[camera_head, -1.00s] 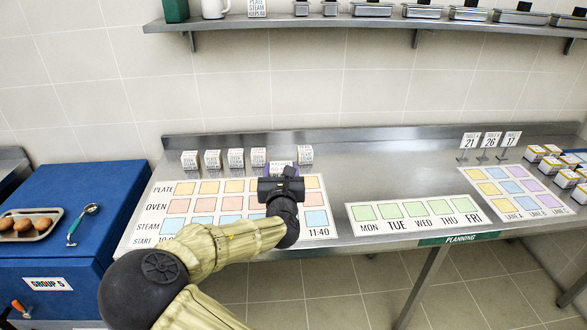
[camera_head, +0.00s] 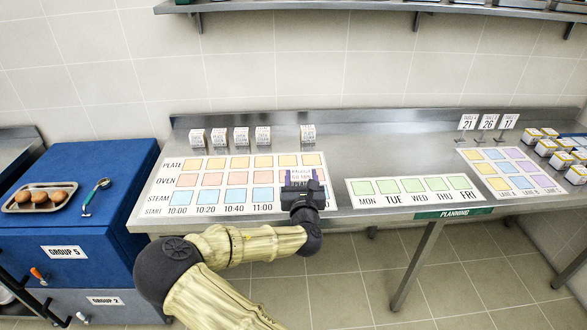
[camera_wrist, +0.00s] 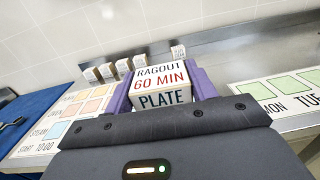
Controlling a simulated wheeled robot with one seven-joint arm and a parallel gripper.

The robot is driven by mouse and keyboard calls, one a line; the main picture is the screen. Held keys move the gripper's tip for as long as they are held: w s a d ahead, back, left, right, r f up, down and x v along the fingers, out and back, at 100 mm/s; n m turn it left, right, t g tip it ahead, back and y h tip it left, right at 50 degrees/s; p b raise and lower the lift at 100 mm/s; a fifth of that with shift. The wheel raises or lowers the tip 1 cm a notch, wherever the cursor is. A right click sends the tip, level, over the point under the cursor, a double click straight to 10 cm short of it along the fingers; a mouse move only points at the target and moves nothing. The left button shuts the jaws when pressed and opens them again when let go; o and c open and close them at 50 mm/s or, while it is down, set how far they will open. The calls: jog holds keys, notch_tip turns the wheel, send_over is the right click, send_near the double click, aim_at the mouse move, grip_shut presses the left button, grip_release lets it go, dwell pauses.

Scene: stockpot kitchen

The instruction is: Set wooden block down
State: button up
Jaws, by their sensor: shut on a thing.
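A white wooden block (camera_wrist: 162,97) reads "RAGOUT 60 MIN PLATE" in the wrist view. My gripper (camera_wrist: 160,84) is shut on it, with a purple finger on each side. In the head view the block (camera_head: 298,175) and my gripper (camera_head: 302,184) are over the right end of the chart (camera_head: 150,200). The chart has yellow PLATE, pink OVEN and blue STEAM rows above start times. My gripper hides the right-hand squares of the lower rows. I cannot tell whether the block touches the chart.
Several similar blocks (camera_head: 241,136) stand in a row behind the chart, with a gap before the rightmost block (camera_head: 307,134). A weekday chart (camera_head: 413,188) lies to the right. Number cards (camera_head: 488,122) stand farther right.

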jog(key=shift+y, duration=0.3)
jog(key=s+d+f+b, duration=0.1)
jog(key=d+f+b, duration=0.1)
jog(key=f, duration=0.4)
jog(key=s+d+f+b, duration=0.2)
jog(key=d+f+b, duration=0.1)
jog(key=f, duration=0.4)
jog(key=s+d+f+b, duration=0.1)
jog(key=d+f+b, duration=0.2)
jog(key=f+b, duration=0.2)
jog(key=shift+s+f, duration=0.2)
jog(key=shift+f, duration=0.25)
jog(key=shift+s+f, duration=0.2)
jog(key=shift+f, duration=0.25)
jog(key=shift+w+a, duration=0.1)
